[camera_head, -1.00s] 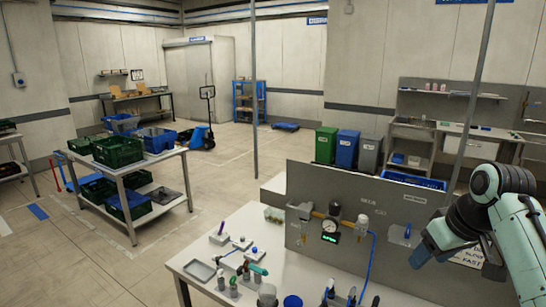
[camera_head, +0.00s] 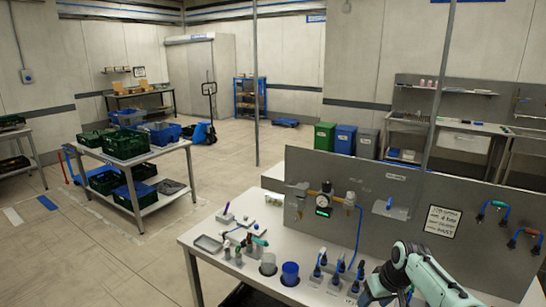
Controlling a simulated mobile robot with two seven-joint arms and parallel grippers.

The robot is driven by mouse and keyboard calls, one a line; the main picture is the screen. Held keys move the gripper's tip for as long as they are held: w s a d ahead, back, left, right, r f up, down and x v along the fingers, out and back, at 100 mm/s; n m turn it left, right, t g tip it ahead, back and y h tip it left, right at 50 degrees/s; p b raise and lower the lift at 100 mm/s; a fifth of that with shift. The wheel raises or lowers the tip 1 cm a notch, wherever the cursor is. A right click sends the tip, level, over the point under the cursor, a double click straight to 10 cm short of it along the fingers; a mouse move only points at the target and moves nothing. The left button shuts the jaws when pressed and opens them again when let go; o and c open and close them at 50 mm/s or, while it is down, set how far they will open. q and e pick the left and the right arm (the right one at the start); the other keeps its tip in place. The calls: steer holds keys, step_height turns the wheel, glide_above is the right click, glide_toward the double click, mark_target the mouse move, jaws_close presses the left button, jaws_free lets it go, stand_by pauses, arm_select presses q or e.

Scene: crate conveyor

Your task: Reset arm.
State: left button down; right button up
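My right arm shows at the lower right, pale green with dark joints. Its blue-grey gripper end (camera_head: 376,291) is low over the front of the white workbench (camera_head: 215,255), beside several dark-handled tools. Its fingertips are not clear, so I cannot tell whether it is open or shut. I see no object held in it. My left arm and gripper are not in view.
A grey panel (camera_head: 345,180) with a gauge (camera_head: 325,200) stands along the back of the bench. A blue cup (camera_head: 290,273) and small tools stand on the bench. A cart (camera_head: 150,207) with green crates stands at the left. Open floor lies between.

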steer(key=s+a+f+m+g, duration=0.1)
steer(key=s+a+f, duration=0.25)
steer(key=f, duration=0.65)
steer(key=s+a+f+m+y, duration=0.15)
steer(key=s+f, duration=0.35)
steer(key=f, duration=0.5)
steer(key=s+a+f+g, duration=0.1)
steer(key=s+a+f, duration=0.25)
steer(key=f, duration=0.65)
steer(key=s+a+f+m, duration=0.1)
steer(key=s+a+f, duration=0.2)
steer(key=s, duration=0.8)
steer(key=s+a+f+m+g, duration=0.1)
steer(key=s+f, duration=0.4)
steer(key=s, duration=0.6)
steer(key=shift+s+a+f+m+y, duration=0.4)
steer(key=shift+a+m, duration=0.25)
steer(key=shift+a, duration=0.3)
